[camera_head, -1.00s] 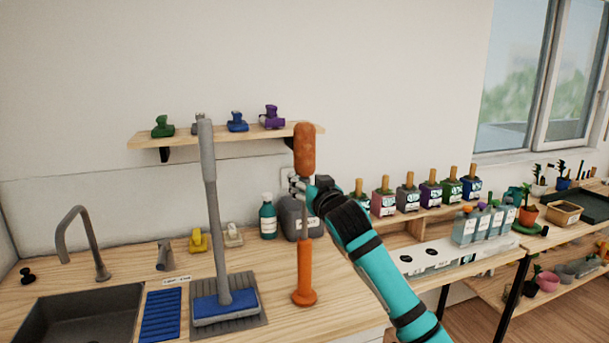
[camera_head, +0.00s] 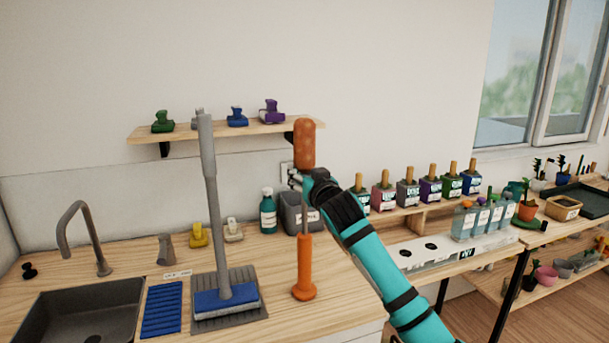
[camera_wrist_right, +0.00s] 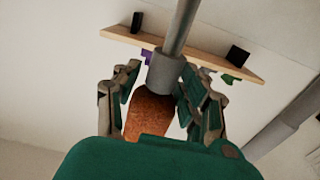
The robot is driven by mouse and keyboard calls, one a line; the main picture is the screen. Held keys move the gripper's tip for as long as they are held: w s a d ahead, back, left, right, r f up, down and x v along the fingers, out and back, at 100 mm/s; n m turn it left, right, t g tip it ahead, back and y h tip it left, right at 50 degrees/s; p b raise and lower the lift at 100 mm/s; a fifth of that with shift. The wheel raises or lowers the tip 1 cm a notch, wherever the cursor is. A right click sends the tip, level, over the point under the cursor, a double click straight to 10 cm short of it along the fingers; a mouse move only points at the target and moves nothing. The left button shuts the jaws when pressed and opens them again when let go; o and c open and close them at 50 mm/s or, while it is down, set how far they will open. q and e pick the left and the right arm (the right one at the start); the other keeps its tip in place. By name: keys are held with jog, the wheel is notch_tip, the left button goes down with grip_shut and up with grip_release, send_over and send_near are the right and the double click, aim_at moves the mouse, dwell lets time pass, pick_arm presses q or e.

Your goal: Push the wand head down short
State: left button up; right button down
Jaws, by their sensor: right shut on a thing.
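The wand stands upright on the wooden counter, with an orange flared base (camera_head: 304,268), a thin grey rod and a rounded orange-brown wand head (camera_head: 304,144) on top. My right gripper (camera_head: 307,180) comes in from the right and is shut around the wand just below its head. In the right wrist view, the fingers (camera_wrist_right: 165,95) close on both sides of the grey collar (camera_wrist_right: 165,72) and the speckled head (camera_wrist_right: 150,112). A length of rod shows between the gripper and the base. My left gripper is not in view.
A tall grey pole with a blue-padded foot (camera_head: 226,298) stands on a ribbed mat left of the wand. A sink (camera_head: 80,315) is further left. A grey bin (camera_head: 294,216) and green bottle (camera_head: 268,212) stand behind. A wall shelf (camera_head: 190,133) is behind the head.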

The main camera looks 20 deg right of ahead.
aim_at(304, 233)
notch_tip(304, 233, down, 14)
jog(key=b, duration=0.6)
jog(key=shift+s+f, duration=0.1)
jog(key=shift+f, duration=0.15)
jog(key=c, duration=1.2)
grip_release()
jog(key=shift+f, duration=0.1)
jog(key=shift+o, duration=0.9)
jog(key=shift+w, duration=0.2)
